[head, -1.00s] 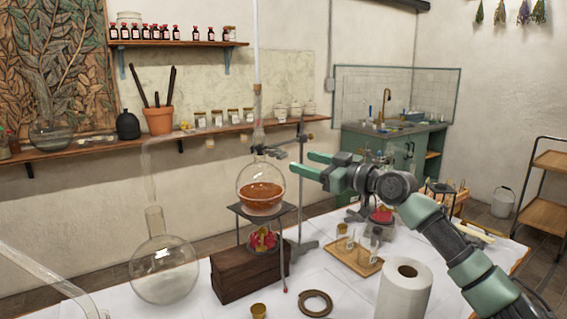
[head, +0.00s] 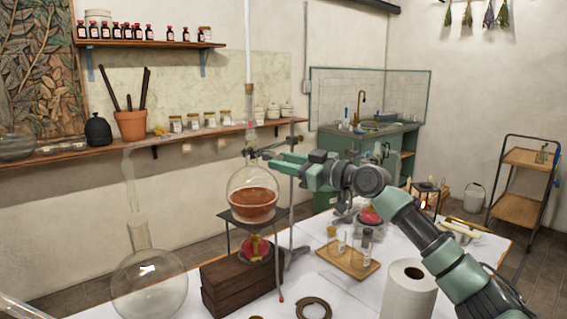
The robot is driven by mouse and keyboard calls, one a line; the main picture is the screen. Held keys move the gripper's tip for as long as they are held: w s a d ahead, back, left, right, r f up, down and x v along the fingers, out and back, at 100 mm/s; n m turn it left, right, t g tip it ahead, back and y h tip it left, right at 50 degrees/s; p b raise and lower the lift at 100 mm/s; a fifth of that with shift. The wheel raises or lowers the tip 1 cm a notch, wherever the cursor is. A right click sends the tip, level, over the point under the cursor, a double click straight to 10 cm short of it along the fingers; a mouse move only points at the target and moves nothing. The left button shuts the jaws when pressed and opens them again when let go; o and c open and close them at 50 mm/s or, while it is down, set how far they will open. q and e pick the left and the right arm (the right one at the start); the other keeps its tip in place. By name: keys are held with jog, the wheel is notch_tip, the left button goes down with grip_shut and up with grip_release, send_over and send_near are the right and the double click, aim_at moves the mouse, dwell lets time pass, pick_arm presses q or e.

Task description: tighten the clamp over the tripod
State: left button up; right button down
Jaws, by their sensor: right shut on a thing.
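The clamp (head: 250,152) is a small dark fitting at the neck of a round flask (head: 253,193) holding orange-brown liquid. The flask sits upright on the black tripod (head: 228,217), over a burner with a red body (head: 255,248). A thin metal stand rod (head: 291,190) rises just right of the flask. My right gripper (head: 271,161) reaches in from the right at neck height, with its green fingers shut on the clamp's right side. The fingers hide part of the clamp. My left gripper is out of view.
A large empty round flask (head: 148,287) stands at left, by a wooden block (head: 226,289). A ring (head: 314,308), a paper roll (head: 408,292) and a wooden tray with vials (head: 358,269) lie to the right. A tall glass tube rises above the neck.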

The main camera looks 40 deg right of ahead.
jog(key=shift+m, duration=1.2)
jog(key=c, duration=1)
grip_release()
jog(key=shift+w+a, duration=0.1)
